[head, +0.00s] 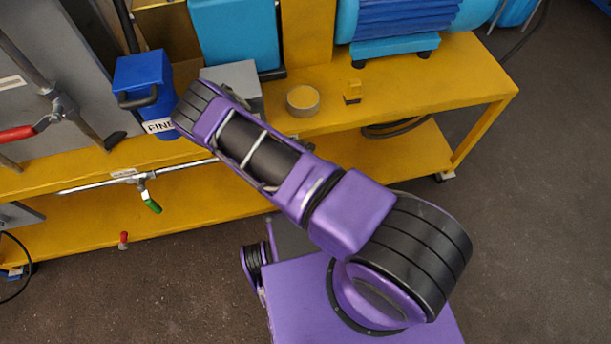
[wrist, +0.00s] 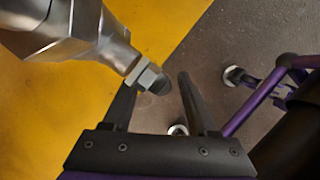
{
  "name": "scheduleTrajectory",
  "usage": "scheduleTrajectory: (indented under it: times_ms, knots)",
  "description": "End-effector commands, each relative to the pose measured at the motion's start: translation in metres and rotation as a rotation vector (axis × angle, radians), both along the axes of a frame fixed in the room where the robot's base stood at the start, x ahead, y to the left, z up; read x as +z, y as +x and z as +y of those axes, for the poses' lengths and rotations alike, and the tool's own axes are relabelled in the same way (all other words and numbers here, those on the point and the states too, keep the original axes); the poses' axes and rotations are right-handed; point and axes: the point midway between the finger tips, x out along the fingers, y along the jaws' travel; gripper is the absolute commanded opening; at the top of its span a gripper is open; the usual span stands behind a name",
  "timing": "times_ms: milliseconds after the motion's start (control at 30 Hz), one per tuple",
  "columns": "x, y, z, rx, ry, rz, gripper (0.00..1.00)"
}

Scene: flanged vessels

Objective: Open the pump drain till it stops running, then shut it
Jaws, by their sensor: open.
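A thin metal pipe (head: 175,170) runs along the yellow bench front in the head view. It carries a small valve with a green handle (head: 150,203) and a white label too small to read. A larger metal valve with a red handle (head: 18,134) is at the left. I cannot tell which one is the pump drain. In the wrist view, my gripper (wrist: 155,80) is open. A metal fitting (wrist: 85,38) with a hex nut and dark rounded end reaches between or just beyond its fingers; contact is unclear. In the head view my arm hides the gripper.
The yellow bench (head: 440,82) holds a blue ribbed motor (head: 405,15), a grey block (head: 238,75), a round tin (head: 303,100) and a small yellow block (head: 352,91). A blue container (head: 143,72) is beside my arm. A small red piece (head: 123,239) is low down. Floor at right is clear.

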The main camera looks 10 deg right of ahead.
Motion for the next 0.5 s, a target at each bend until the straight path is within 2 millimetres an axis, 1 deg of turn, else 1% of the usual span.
scheduleTrajectory:
  times_ms: [100,133,433,500]
  knots:
    - [0.0003,0.0001,0.0001,0.000,0.000,0.000,0.59]
    - [0.0003,0.0001,0.0001,0.000,0.000,0.000,0.55]
    - [0.0004,0.0000,0.0002,0.000,0.000,0.000,0.01]
    - [0.0004,0.0001,0.0002,0.000,0.000,0.000,0.00]
